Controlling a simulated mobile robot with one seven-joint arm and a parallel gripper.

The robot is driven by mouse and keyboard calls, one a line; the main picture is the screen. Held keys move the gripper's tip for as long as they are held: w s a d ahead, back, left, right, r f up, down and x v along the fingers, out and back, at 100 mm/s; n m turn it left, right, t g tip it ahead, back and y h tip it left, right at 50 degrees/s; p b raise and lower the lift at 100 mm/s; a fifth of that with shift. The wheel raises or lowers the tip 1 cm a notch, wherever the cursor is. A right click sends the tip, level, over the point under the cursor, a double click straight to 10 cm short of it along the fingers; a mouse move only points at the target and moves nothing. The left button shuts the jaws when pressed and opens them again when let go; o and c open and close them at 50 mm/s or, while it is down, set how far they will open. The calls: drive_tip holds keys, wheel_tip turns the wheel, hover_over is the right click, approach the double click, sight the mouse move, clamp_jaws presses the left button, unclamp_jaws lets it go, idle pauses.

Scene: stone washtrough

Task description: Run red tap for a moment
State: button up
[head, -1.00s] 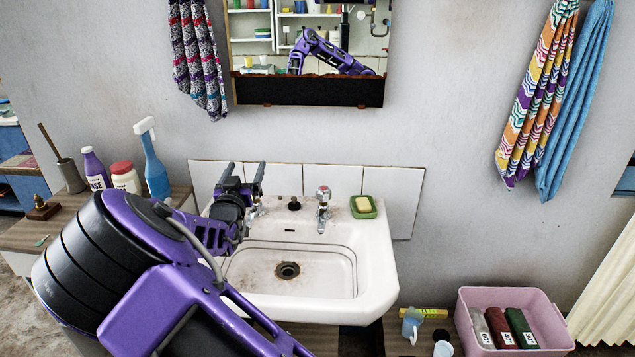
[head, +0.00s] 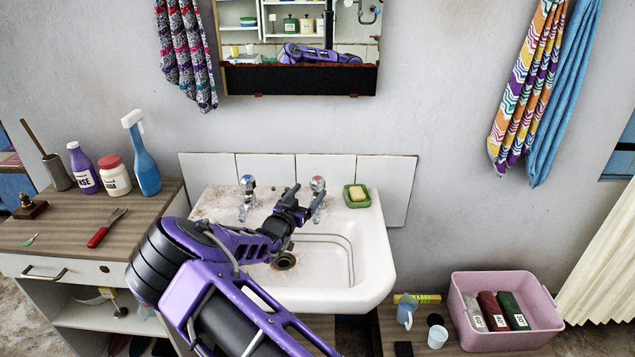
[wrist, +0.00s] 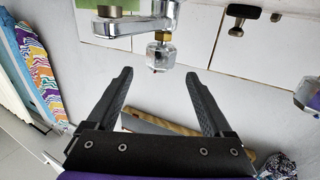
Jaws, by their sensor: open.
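The right-hand chrome tap, with a reddish mark on its clear knob (head: 317,183), stands at the back right of the white basin (head: 372,270). My gripper (head: 306,201) is open and empty over the back of the basin, close to this tap. In the wrist view, which is upside down, the tap's knob (wrist: 158,56) lies between the lines of my open fingers (wrist: 158,78), just beyond their tips. I cannot tell whether they touch it. No running water shows. My wrist partly hides the tap's lower part in the head view.
A second tap (head: 247,183) with a bluish mark stands to the left. A green soap dish (head: 357,197) with yellow soap sits right of the red tap. A spray bottle (head: 143,160) and red-handled tool (head: 105,230) are on the left cabinet. A pink crate (head: 530,343) stands lower right.

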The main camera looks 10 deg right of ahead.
sight(315, 185)
drive_tip(key=x, duration=0.7)
clamp_jaws()
idle(0.3)
